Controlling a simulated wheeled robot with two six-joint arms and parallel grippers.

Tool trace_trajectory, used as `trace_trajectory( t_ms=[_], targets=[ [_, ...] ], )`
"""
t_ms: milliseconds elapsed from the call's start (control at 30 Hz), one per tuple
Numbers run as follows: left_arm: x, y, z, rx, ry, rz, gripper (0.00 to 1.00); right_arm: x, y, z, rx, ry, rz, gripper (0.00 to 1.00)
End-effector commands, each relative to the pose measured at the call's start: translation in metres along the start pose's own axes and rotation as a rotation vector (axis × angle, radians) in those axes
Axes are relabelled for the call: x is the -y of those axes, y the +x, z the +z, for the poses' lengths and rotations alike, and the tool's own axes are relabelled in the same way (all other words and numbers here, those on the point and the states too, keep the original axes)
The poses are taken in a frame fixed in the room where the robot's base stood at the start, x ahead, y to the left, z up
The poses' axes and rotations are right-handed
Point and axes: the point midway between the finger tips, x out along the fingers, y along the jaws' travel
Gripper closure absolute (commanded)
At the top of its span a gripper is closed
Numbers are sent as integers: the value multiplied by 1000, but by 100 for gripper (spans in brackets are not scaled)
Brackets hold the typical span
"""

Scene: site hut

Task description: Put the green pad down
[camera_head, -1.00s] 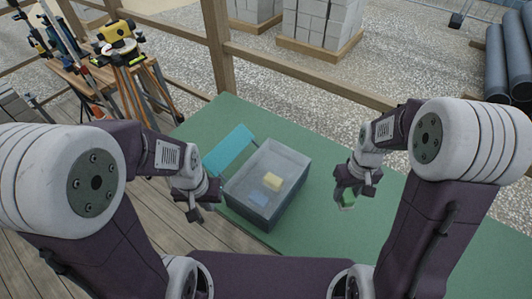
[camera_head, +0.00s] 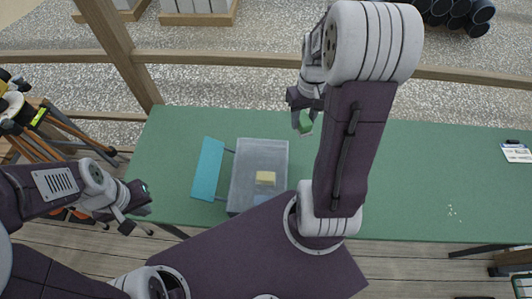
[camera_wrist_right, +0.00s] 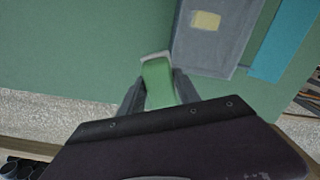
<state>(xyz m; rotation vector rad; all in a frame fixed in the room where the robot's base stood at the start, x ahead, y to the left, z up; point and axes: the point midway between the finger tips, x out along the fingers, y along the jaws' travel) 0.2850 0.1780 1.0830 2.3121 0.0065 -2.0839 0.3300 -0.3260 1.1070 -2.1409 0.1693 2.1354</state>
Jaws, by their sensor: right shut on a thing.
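My right gripper (camera_wrist_right: 158,92) is shut on the green pad (camera_wrist_right: 157,80), which sticks out between its two fingers in the right wrist view. In the head view the green pad (camera_head: 305,126) hangs below the right gripper (camera_head: 304,112), above the far part of the green table (camera_head: 430,180), to the right of the grey bin. I cannot tell how far above the table the pad is. My left gripper (camera_head: 138,208) is at the table's left front edge, away from the pad. Whether its fingers are apart is unclear.
A small white card (camera_head: 516,152) lies at the far right. The table between is clear. A wooden rail (camera_head: 220,58) runs behind.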

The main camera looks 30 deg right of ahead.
Motion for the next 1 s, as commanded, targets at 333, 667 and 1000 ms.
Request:
trace_trajectory(
  t_ms=[333, 667, 1000],
  targets=[
    [0, -15, -2, 0, 0, 0, 100, 88, 52, -19, 5, -8, 0, 100],
    [0, -18, -2, 0, 0, 0, 100, 103, 74, -22, 7, 0, 0, 100],
    [0, -22, -2, 0, 0, 0, 100, 103, 104, -23, 0, -1, 0, 100]
  ],
)
